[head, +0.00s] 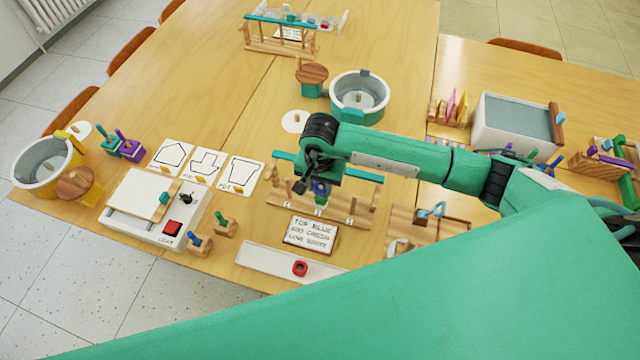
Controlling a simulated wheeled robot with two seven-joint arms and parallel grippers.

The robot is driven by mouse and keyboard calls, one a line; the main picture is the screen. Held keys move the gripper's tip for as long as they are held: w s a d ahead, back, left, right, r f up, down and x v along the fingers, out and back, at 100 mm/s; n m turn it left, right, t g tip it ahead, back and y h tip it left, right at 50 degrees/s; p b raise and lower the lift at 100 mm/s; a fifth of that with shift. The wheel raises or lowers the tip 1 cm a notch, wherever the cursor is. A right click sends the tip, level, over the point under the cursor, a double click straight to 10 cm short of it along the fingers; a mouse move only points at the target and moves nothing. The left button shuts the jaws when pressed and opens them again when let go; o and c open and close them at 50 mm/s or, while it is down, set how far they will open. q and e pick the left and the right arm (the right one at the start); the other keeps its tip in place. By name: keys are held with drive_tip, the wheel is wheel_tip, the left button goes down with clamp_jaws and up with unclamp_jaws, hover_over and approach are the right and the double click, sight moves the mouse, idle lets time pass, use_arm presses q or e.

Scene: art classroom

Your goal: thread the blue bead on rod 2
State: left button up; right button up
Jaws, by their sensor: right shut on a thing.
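The blue bead (320,187) is in my right gripper (311,186), which is shut on it above the middle of a wooden rod stand (287,200). A bit of green shows directly below the bead; I cannot tell if the blue bead is around a rod or only over it. The stand has upright wooden rods and a teal bar (362,175) behind. My gripper and wrist hide part of the stand. A card (310,233) in front reads "top blue" on its first line. My left gripper is not in view.
A white tray (262,257) with a red bead (300,268) lies in front. Outline cards (206,164) and a light box (125,205) are at left. A teal-rimmed tub (360,93) stands behind. A wooden stand with a blue loop (432,210) is close at right.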

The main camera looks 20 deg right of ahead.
idle(0.3)
drive_tip(key=o, duration=1)
drive_tip(key=shift+r+b, duration=1.8)
drive_tip(key=shift+r, duration=5.15)
drive_tip(key=shift+f, duration=0.1)
